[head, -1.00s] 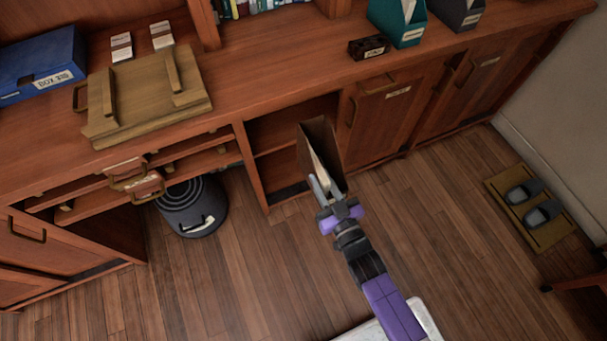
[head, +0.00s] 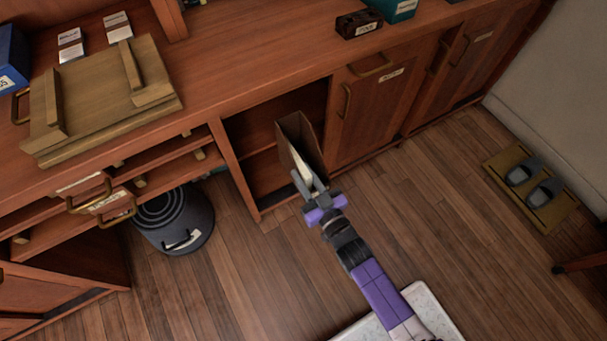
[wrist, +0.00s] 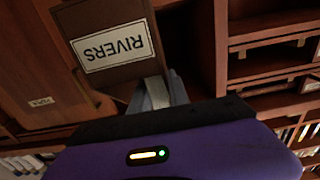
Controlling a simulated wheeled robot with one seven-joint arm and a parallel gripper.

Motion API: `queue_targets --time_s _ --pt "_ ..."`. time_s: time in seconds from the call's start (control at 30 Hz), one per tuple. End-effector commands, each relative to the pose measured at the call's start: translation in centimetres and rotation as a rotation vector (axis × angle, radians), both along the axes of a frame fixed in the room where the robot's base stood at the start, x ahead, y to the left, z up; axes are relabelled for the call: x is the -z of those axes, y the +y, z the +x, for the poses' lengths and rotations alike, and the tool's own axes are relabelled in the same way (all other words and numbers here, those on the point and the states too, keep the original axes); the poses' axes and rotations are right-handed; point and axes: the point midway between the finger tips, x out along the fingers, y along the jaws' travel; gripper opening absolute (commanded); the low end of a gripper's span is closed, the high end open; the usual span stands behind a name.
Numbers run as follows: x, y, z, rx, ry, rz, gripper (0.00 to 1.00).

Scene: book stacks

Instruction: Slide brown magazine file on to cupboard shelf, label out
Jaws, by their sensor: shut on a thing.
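The brown magazine file (head: 307,137) is in my gripper (head: 311,187), which is shut on its near end. In the head view the file points into the mouth of the open cupboard (head: 262,122), close to its right side. In the wrist view the file (wrist: 101,14) shows a white label (wrist: 111,45) reading RIVERS, upside down, on the face toward my gripper (wrist: 157,92). A cupboard shelf (head: 262,138) shows left of the file. Whether the file touches it I cannot tell.
A closed cupboard door (head: 382,103) stands right of the opening. Slippers on a mat (head: 530,188) lie at right.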

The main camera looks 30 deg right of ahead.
Motion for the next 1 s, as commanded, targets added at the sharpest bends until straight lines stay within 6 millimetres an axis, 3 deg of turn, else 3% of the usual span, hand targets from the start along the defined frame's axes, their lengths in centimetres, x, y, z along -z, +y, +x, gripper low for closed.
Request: queue_targets --time_s 0.27,1.0 --pt "-0.2 0.0 1.3 -0.001 -0.011 -0.002 0.00" --pt "-0.2 0.0 7.2 -0.001 -0.011 -0.002 0.00"
